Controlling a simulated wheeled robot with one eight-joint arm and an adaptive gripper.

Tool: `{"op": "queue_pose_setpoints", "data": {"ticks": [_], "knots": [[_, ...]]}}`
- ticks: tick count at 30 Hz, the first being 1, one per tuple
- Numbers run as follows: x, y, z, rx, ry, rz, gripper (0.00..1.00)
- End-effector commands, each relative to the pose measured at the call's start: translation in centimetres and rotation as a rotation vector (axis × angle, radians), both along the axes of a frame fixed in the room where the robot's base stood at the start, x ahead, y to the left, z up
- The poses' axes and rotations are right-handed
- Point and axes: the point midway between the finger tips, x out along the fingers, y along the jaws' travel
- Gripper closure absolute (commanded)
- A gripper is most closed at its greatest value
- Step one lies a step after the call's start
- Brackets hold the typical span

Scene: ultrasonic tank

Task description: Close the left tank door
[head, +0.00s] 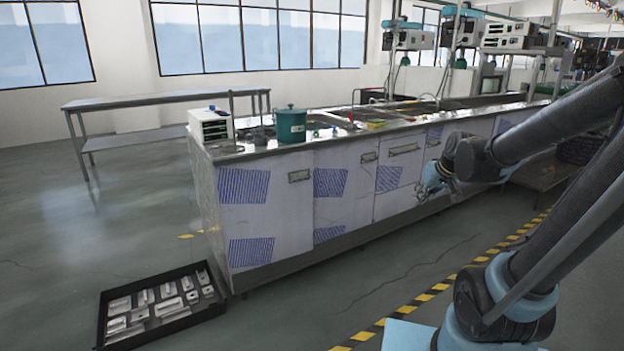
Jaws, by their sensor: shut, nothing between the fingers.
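The long tank bench has a row of pale door panels with blue striped patches along its front. The leftmost door (292,222) has a small handle near its upper right corner and looks about flush with the front. A second door (345,212) stands to its right and also looks about flush. Which panel is the left tank door is not clear from this view. My gripper (424,190) is shut and empty, in front of the panels further right. It is well to the right of the leftmost door. Whether it touches a panel cannot be told.
A black tray (104,310) of metal parts lies on the floor at front left. A green pot (291,126) and a white box (209,127) stand on the bench top. A steel table (150,101) stands behind. The floor before the leftmost doors is clear.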

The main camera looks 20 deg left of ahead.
Motion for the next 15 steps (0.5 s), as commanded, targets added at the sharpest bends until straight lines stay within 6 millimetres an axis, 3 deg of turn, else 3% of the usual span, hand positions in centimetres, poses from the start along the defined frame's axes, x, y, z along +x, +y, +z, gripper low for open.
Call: {"op": "queue_pose_setpoints", "data": {"ticks": [6, 15], "knots": [[5.7, 5.8, 0.7, 0.058, -0.109, 0.091, 1.0], [12.2, 13.8, 0.5, 0.139, -0.259, 0.186, 1.0]]}}
